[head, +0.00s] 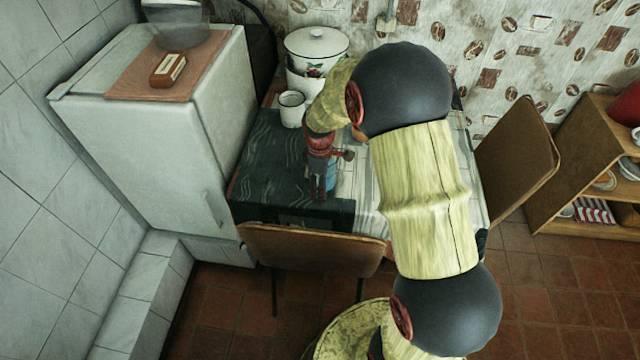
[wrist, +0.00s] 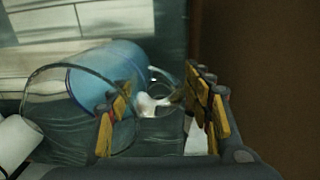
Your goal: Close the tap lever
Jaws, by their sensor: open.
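My gripper (head: 322,160) is low over the dark cloth on the table in the head view. In the wrist view my gripper (wrist: 160,103) is open, with one finger on each side of a small white fitting (wrist: 150,104). This fitting may be the tap with its lever; it is too small and blurred to tell the lever's position or whether a finger touches it. A blue rounded body (wrist: 100,75) lies just beyond the left finger. In the head view a bit of blue (head: 330,177) shows beside my gripper, and the rest is hidden.
A white lidded enamel pot (head: 317,45) and a white mug (head: 291,109) stand at the table's back left. A clear rounded vessel (wrist: 45,105) shows at left in the wrist view. Chairs stand in front (head: 310,250) and right (head: 520,165). A fridge (head: 150,150) borders the left.

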